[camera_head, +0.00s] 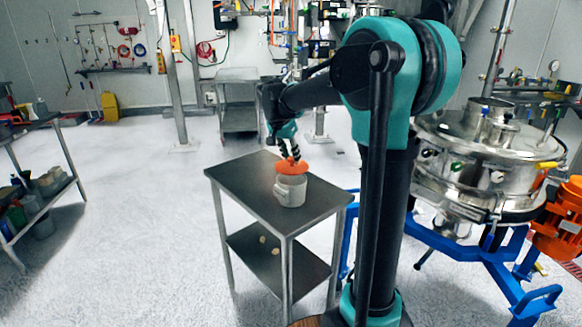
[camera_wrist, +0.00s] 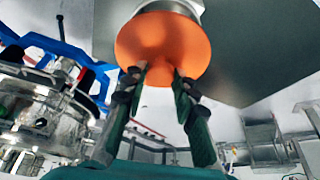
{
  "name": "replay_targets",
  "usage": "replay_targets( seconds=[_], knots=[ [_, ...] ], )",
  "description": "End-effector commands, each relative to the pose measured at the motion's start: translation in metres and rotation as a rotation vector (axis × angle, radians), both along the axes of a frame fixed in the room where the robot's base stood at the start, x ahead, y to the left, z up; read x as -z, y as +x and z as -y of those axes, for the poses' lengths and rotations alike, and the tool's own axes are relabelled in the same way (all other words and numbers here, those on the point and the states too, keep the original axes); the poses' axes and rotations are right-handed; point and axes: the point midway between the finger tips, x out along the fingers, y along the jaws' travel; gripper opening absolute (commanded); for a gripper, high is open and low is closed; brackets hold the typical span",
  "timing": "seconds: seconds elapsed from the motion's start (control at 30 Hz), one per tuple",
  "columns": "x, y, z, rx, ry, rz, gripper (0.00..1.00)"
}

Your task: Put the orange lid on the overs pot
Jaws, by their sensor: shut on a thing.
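The orange lid (camera_head: 291,167) is a round disc over the top of the overs pot (camera_head: 291,190), a pale grey pot with a handle on its left side. The pot stands upright on a small metal table. My gripper (camera_head: 290,158) is above the lid and shut on it. In the wrist view the gripper's fingertips (camera_wrist: 160,72) close on the near side of the orange lid (camera_wrist: 160,45), and a small part of the pot (camera_wrist: 185,5) shows behind it. I cannot tell whether the lid rests on the rim or hangs just above it.
The metal table (camera_head: 240,180) has free top around the pot, and a lower shelf (camera_head: 275,262) with a few small pale pieces. The steel sifter (camera_head: 485,165) on a blue frame stands at the right. A shelf rack (camera_head: 40,180) is at the left.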

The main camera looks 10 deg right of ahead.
Motion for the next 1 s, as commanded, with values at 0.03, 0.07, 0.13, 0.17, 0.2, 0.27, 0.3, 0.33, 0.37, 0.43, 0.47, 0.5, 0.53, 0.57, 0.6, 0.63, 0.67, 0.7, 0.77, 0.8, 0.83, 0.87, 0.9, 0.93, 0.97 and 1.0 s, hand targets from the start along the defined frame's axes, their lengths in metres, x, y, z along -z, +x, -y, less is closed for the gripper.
replay_targets(
  seconds=[0.03, 0.07, 0.13, 0.17, 0.2, 0.27, 0.3, 0.33, 0.37, 0.43, 0.47, 0.5, 0.53, 0.57, 0.6, 0.63, 0.67, 0.7, 0.77, 0.8, 0.83, 0.87, 0.9, 0.93, 0.97, 1.0],
  knots=[
    [0.002, 0.0, 0.0, 0.0, 0.0, 0.0, 0.11],
    [0.004, 0.0, 0.0, 0.0, 0.0, 0.0, 0.11],
    [0.008, 0.0, 0.0, 0.0, 0.0, 0.0, 0.11],
    [0.011, 0.0, 0.0, 0.0, 0.0, 0.0, 0.11],
    [0.016, 0.0, 0.0, 0.0, 0.0, 0.0, 0.11],
    [0.025, 0.0, 0.0, 0.0, 0.0, 0.0, 0.11],
    [0.03, 0.0, 0.0, 0.0, 0.0, 0.0, 0.11],
    [0.034, 0.0, 0.0, 0.0, 0.0, 0.0, 0.11],
    [0.037, 0.0, 0.0, 0.0, 0.0, 0.0, 0.11],
    [0.041, 0.0, 0.0, 0.0, 0.0, 0.0, 0.11],
    [0.041, 0.0, 0.0, 0.0, 0.0, 0.0, 0.11],
    [0.041, 0.0, 0.0, 0.0, 0.0, 0.0, 0.11],
    [0.041, 0.0, 0.0, 0.0, 0.0, 0.0, 0.11],
    [0.041, 0.0, 0.0, 0.0, 0.0, 0.0, 0.11],
    [0.041, 0.0, 0.0, 0.0, 0.0, 0.0, 0.11],
    [0.041, 0.0, 0.0, 0.0, 0.0, 0.0, 0.11],
    [0.041, 0.0, 0.0, 0.0, 0.0, 0.0, 0.11],
    [0.042, 0.0, 0.0, 0.0, 0.0, 0.0, 0.11],
    [0.044, 0.0, 0.0, 0.0, 0.0, 0.0, 0.11],
    [0.045, 0.0, 0.0, 0.0, 0.0, 0.0, 0.11],
    [0.046, 0.0, 0.0, 0.0, 0.0, 0.0, 0.11],
    [0.046, 0.0, 0.0, 0.0, 0.0, 0.0, 0.11],
    [0.047, 0.0, 0.0, 0.0, 0.0, 0.0, 0.3],
    [0.046, 0.0, 0.0, 0.0, 0.0, 0.0, 0.34],
    [0.046, 0.0, 0.0, 0.0, 0.0, 0.0, 0.37],
    [0.046, 0.0, 0.0, 0.0, 0.0, 0.0, 0.42]
  ],
)
